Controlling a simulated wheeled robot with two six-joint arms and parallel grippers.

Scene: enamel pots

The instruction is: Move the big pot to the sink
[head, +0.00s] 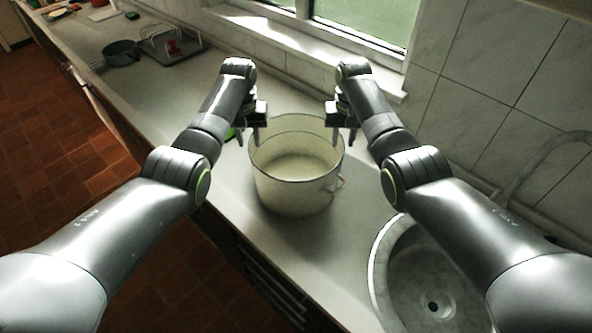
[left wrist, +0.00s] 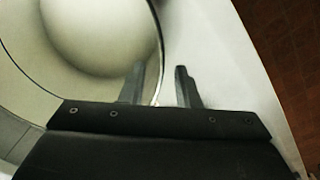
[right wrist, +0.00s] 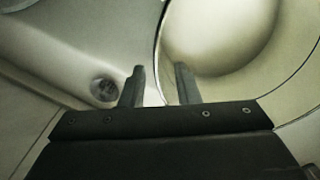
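The big pot (head: 292,193) is a cream enamel pot, open at the top and upright on the counter. Its rim (left wrist: 159,50) shows in the left wrist view, and the pot's inside shows in the right wrist view (right wrist: 225,40). My left gripper (head: 248,138) is at the rim's left side, its fingers (left wrist: 160,85) apart with the rim between them. My right gripper (head: 343,138) is at the rim's right side, its fingers (right wrist: 159,85) also apart on either side of the rim. The round sink (head: 405,265) is at the lower right, partly hidden by my right arm.
A faucet (head: 535,165) stands behind the sink at the right. A dark pan (head: 121,54) and a dish rack (head: 178,50) are at the far left. A window and tiled wall bound the back. The counter's front edge is close to the pot.

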